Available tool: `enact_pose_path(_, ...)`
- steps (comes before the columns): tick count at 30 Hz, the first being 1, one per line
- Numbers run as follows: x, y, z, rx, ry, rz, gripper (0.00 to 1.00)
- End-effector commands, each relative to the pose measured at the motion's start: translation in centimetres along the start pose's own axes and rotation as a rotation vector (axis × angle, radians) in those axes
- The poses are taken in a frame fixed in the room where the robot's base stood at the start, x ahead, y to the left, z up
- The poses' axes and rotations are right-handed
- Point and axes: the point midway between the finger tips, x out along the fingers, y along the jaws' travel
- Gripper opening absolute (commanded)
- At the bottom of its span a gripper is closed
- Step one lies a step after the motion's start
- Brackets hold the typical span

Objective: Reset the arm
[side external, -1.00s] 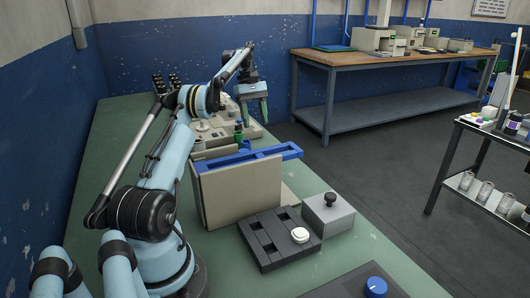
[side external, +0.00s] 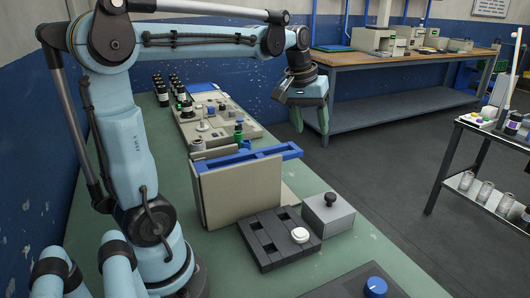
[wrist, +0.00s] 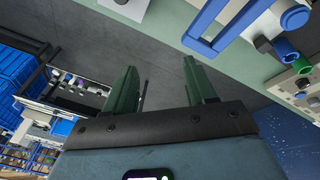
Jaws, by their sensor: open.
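My gripper (side external: 312,117) hangs from the outstretched arm in the side external view, high up and out past the bench's right edge. Its green fingers point down. In the wrist view my gripper (wrist: 163,80) shows two green fingers spread apart with nothing between them, and the grey floor lies beyond them. The arm is raised, with its upper link upright and its forearm roughly level.
The green bench (side external: 215,268) holds a beige panel with a blue frame (side external: 238,185), a dark slotted tray (side external: 268,242), a grey box with a black knob (side external: 328,215) and a beige machine base (side external: 215,122). A wooden workbench (side external: 360,62) and a cart (side external: 490,135) stand beyond open floor.

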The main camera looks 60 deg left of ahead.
Motion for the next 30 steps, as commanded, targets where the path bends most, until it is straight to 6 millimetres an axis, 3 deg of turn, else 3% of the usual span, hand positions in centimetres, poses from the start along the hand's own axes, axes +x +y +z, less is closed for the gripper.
enact_pose_path(1,0.0,0.8,1.7,0.058,0.025,0.009,0.55)
enact_pose_path(6,0.7,2.4,6.6,0.248,0.121,0.038,0.55)
enact_pose_path(15,3.3,3.3,14.2,0.543,0.278,0.092,0.55)
enact_pose_path(21,4.4,3.3,16.2,0.63,0.329,0.111,0.55)
enact_pose_path(30,4.5,3.3,16.4,0.639,0.334,0.113,0.55)
